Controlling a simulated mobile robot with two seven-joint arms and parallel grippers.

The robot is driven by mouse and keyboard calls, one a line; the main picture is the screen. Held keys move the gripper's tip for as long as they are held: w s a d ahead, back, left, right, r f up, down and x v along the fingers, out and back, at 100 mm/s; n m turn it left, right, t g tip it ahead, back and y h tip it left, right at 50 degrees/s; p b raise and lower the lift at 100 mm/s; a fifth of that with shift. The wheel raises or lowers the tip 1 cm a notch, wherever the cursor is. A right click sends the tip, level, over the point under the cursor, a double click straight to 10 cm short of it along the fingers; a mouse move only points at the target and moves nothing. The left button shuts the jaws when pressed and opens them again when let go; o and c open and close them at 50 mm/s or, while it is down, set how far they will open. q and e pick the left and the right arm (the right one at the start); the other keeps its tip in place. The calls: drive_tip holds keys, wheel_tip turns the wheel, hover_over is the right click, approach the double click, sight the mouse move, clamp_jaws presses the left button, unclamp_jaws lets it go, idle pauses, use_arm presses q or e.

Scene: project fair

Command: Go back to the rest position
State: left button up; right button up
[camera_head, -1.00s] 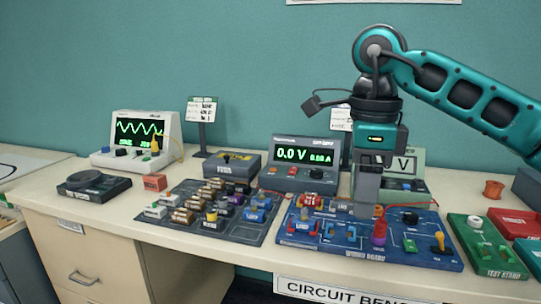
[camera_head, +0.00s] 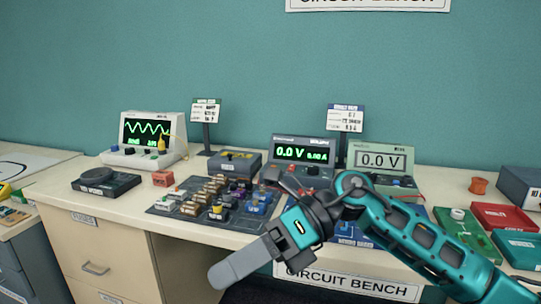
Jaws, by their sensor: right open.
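My right arm comes in from the lower right with its teal links and dark wrist. My right gripper (camera_head: 228,275) points down and to the left, in front of the bench's front edge, with nothing seen held in it. Its grey fingers overlap from this angle. My left gripper does not show. The blue wiring board (camera_head: 357,243) on the bench is mostly hidden behind my right arm.
The dark component mat (camera_head: 165,207) with several parts lies left of my arm. A power supply (camera_head: 305,152), a meter (camera_head: 381,160) and an oscilloscope (camera_head: 147,138) stand behind.

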drive_tip(key=w+d+m+t+y+p, duration=0.1)
drive_tip(key=w+d+m+t+y, duration=0.2)
drive_tip(key=m+t, duration=0.7)
drive_tip(key=w+d+m+t+y+p, duration=0.1)
drive_tip(key=w+m+t+y, duration=0.2)
drive_tip(key=m+t+y, duration=0.7)
drive_tip(key=d+f+m+t+h+p, duration=0.1)
drive_tip(key=d+f+m+t+h, duration=0.1)
drive_tip(key=d+f+m+h, duration=0.4)
drive_tip(key=d+f+m+t+h, duration=0.2)
drive_tip(key=f+m+h, duration=0.4)
drive_tip(key=m+h, duration=0.45)
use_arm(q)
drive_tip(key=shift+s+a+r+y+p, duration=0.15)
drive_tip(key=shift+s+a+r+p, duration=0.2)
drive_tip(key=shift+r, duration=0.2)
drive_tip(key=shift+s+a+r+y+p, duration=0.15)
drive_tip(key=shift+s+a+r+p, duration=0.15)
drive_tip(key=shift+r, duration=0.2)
use_arm(e)
drive_tip(key=s+d+f+m+g+h, duration=0.3)
drive_tip(key=s+d+f+m, duration=0.2)
drive_tip(key=s+f, duration=0.2)
drive_tip(key=s+d+f+m+g+h, duration=0.4)
drive_tip(key=s+f, duration=0.3)
drive_tip(key=f, duration=0.5)
drive_tip(key=shift+d+m, duration=0.7)
drive_tip(key=shift+m, duration=0.15)
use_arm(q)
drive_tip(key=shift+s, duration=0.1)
